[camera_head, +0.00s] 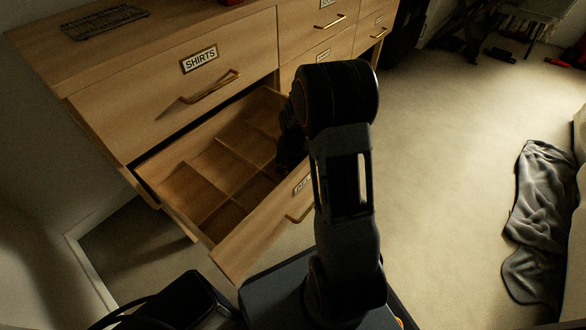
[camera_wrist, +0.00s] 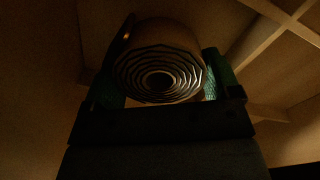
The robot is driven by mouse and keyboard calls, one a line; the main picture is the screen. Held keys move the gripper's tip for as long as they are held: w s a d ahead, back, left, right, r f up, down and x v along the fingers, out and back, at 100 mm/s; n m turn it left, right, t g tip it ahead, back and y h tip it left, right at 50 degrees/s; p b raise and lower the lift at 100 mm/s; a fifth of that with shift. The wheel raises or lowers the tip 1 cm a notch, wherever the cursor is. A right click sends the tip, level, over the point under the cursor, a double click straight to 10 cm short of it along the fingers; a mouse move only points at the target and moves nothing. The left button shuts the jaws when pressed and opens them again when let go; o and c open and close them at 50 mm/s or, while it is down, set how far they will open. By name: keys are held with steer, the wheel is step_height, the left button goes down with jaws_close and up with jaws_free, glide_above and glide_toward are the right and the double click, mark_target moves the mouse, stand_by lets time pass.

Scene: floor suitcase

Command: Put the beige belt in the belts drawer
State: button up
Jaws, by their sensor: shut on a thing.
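My gripper (camera_wrist: 165,85) is shut on the rolled beige belt (camera_wrist: 160,72), with a green-lined finger on each side of the coil. The wrist view is dark, and the belt's spiral end faces the camera. Behind the belt are the floor and dividers of the open drawer (camera_wrist: 268,45). In the head view the open drawer (camera_head: 218,245) has several wooden compartments and no belt shows in the visible ones. Its front label is partly hidden by my arm. My gripper reaches into the drawer's right part there, and the belt is hidden behind my arm.
The shirts drawer (camera_head: 215,62) above is shut, as are the drawers to its right (camera_head: 305,35). A dark wire rack (camera_head: 103,21) lies on the dresser top. A grey blanket (camera_head: 540,215) lies on the floor at right. The carpet (camera_head: 450,150) between is clear.

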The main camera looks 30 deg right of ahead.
steer(key=shift+f, duration=0.85)
steer(key=shift+f, duration=0.2)
steer(key=o, duration=0.8)
step_height(320, 180, up, 12)
steer(key=p, duration=0.4)
steer(key=shift+r+p, duration=0.2)
steer(key=shift+p, duration=0.15)
